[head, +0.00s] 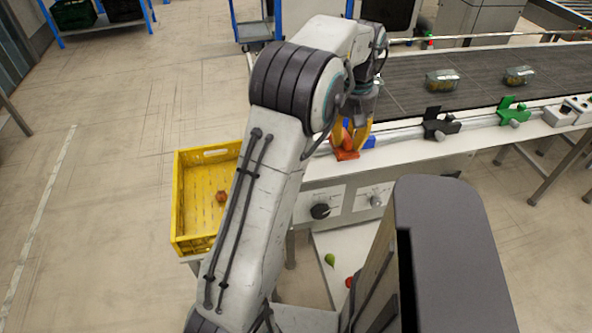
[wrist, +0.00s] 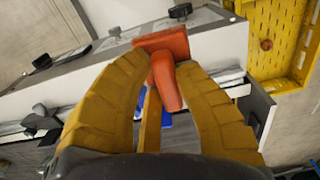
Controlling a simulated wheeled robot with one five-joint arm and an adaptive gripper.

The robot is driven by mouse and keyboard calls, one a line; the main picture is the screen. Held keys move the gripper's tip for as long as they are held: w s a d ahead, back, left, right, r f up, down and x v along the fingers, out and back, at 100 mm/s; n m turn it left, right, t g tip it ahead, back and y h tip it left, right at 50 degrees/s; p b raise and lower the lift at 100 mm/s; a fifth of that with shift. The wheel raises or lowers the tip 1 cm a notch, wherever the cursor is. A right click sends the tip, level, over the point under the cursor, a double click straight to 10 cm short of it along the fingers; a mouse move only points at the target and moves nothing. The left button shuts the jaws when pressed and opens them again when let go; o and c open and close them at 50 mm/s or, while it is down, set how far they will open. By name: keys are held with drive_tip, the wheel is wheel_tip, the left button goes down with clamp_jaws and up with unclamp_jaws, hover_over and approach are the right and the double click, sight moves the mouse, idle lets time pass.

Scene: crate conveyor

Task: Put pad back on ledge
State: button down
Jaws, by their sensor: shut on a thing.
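The orange-red pad (head: 346,154) has a flat plate and a rounded grip. My gripper (head: 352,138) is shut on it, with the yellow fingers around the grip. In the wrist view the pad (wrist: 168,75) sticks out between the fingertips (wrist: 165,62), plate outward. The white ledge (head: 425,150) runs along the near side of the conveyor. The pad is at the ledge's left end. I cannot tell whether it touches the ledge. A blue piece (head: 369,141) shows just right of the pad, partly hidden by the fingers.
A black clamp (head: 440,127) and a green clamp (head: 513,112) sit along the ledge rail. Clear boxes (head: 442,80) lie on the dark belt (head: 400,85). A yellow crate (head: 178,205) with a reddish round item (head: 221,196) stands left. Knobs (head: 320,211) project from the front panel.

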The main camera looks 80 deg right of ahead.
drive_tip(key=w+f+p, duration=0.1)
drive_tip(key=w+f, duration=0.1)
drive_tip(key=w, duration=0.1)
drive_tip(key=w+f+p, duration=0.1)
drive_tip(key=w+f, duration=0.1)
drive_tip(key=w, duration=0.2)
drive_tip(key=w+d+f+p, duration=0.1)
drive_tip(key=w+f, duration=0.2)
drive_tip(key=w, duration=0.1)
drive_tip(key=shift+w, duration=0.25)
drive_tip(key=shift+f+p, duration=0.55)
drive_tip(key=shift+p, duration=0.4)
drive_tip(key=shift+f, duration=1.45)
drive_tip(key=shift+f, duration=0.1)
drive_tip(key=c, duration=1.1)
unclamp_jaws()
